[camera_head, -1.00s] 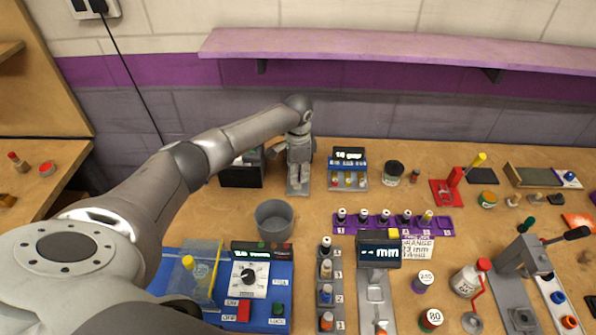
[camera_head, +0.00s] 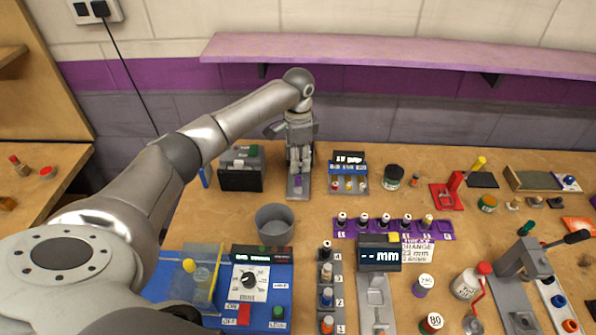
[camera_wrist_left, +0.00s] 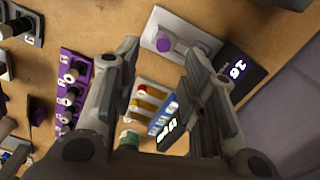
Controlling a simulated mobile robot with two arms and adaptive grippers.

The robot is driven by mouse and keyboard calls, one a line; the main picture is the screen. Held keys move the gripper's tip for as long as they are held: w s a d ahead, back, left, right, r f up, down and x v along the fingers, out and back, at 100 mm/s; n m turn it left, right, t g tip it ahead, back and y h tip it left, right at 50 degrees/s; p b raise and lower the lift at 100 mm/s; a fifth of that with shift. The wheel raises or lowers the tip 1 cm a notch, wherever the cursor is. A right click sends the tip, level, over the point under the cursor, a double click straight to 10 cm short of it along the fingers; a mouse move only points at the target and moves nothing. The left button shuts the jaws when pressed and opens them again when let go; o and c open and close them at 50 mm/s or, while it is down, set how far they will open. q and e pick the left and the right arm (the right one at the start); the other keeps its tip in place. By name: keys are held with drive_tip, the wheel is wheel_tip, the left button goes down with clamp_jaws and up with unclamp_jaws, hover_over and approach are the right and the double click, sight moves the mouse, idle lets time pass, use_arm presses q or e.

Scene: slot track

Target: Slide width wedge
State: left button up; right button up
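A purple knob (camera_wrist_left: 164,46) sits on a pale grey plate (camera_wrist_left: 190,32) in the left wrist view. I take the knob and plate to be the width wedge slider, but no label on it is readable. A dark display (camera_wrist_left: 240,72) reading about 16 adjoins the plate. In the head view the plate (camera_head: 298,191) lies under my left gripper (camera_head: 299,168), which points down at it. In the left wrist view my left gripper (camera_wrist_left: 163,72) has its fingers apart, with nothing between them. The knob is beyond the fingertips. My right gripper is out of view.
A blue stand (camera_head: 349,189) with small coloured knobs and a display is just right of the plate. A black box (camera_head: 240,180) stands to its left. A grey cup (camera_head: 273,224) and a purple rack (camera_head: 346,234) of bottles are nearer. Bare table lies between.

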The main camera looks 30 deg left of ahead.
use_arm(q)
wheel_tip(320, 180, up, 4)
drive_tip(key=shift+f, duration=0.1)
idle(0.5)
